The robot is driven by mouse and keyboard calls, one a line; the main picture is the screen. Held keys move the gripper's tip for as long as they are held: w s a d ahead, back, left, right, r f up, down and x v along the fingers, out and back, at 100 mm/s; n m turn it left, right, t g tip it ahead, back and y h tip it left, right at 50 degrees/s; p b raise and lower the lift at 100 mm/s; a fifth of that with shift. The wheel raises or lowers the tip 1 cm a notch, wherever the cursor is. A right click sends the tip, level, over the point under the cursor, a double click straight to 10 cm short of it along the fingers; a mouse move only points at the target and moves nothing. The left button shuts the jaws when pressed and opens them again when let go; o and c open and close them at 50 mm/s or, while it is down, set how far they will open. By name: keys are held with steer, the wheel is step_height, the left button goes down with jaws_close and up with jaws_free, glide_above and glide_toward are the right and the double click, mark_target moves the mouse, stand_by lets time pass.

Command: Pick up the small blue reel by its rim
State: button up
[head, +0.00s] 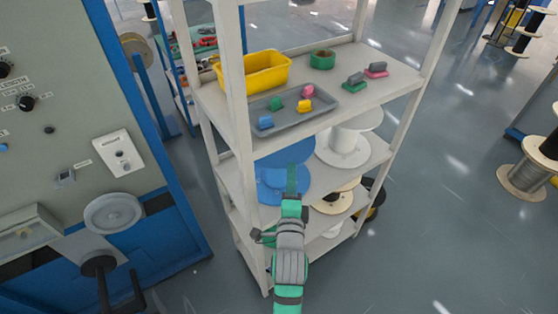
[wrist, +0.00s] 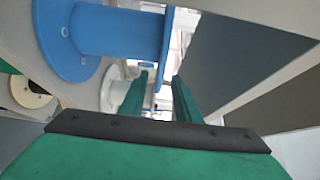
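The blue reel (head: 270,185) stands on the shelf below the rack's top, partly hidden by my gripper in the head view. In the wrist view, its barrel (wrist: 105,30) lies between a round flange (wrist: 62,40) and a second flange seen nearly edge-on (wrist: 166,40). My gripper (wrist: 160,78) is open, with its two green fingers apart. The edge-on flange's rim lines up with the gap between the fingers; I cannot tell how deep it sits there or whether it touches. In the head view, my gripper (head: 291,180) reaches to the reel's front.
A white reel (head: 343,147) stands right of the blue one, with a cream reel (head: 335,195) lower down. The rack's top shelf (head: 385,90) is close above and holds a grey tray (head: 290,115) and yellow bin (head: 253,72). A control cabinet (head: 70,110) stands left.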

mark_target(291, 158)
steer(key=shift+w+a, duration=0.15)
steer(key=shift+w, duration=1.65)
steer(key=shift+w+a, duration=0.15)
steer(key=shift+w, duration=1.6)
steer(key=shift+c, duration=0.3)
steer(key=shift+w, duration=0.1)
jaws_close()
steer(key=shift+a, duration=0.15)
steer(key=shift+r, duration=0.1)
